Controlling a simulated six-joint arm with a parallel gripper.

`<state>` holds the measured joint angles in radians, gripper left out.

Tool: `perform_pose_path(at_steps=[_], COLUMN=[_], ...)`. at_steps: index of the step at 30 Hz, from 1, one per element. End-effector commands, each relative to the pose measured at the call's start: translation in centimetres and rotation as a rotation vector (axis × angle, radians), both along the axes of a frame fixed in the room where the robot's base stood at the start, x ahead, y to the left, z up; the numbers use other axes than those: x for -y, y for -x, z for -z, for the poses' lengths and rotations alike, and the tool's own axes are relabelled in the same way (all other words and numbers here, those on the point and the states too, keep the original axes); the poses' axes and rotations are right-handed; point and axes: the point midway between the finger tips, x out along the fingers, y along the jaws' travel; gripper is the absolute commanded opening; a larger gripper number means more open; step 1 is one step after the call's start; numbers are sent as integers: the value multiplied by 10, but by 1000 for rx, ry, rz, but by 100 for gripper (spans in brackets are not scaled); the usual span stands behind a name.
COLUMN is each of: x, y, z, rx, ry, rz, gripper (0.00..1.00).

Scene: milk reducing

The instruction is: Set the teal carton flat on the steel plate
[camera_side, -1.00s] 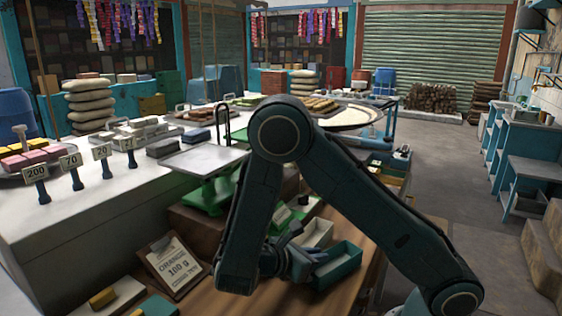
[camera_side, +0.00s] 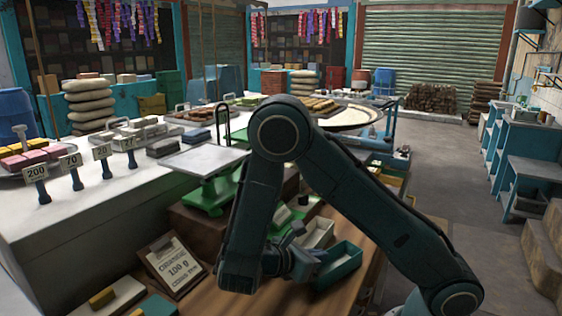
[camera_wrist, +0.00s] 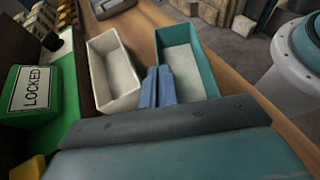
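The teal carton (camera_side: 340,267) is an open, empty-looking rectangular box on the wooden bench in the side view. It fills the upper middle of the wrist view (camera_wrist: 207,62). My gripper (camera_wrist: 158,70) has its two blue fingers close together at the carton's left wall, apparently one on each side of it. In the side view my gripper (camera_side: 298,258) is at the carton's left end, partly hidden by my arm. The steel plate (camera_side: 205,158) sits bare and level on top of a green scale, up and left of the carton.
A cream carton (camera_side: 318,233) stands close beside the teal one; it also shows in the wrist view (camera_wrist: 115,72). A LOCKED sign (camera_wrist: 37,88) is on the green scale base.

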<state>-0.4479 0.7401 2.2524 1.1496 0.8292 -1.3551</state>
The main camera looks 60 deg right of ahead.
Motion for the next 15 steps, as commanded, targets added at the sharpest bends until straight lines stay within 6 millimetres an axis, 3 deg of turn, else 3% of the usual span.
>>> perform_pose_path(at_steps=[8,15], x=[0,0], y=[0,0], z=[-7,-30], rx=[2,4], ry=[0,-2], rz=[-1,0], gripper=[0,0])
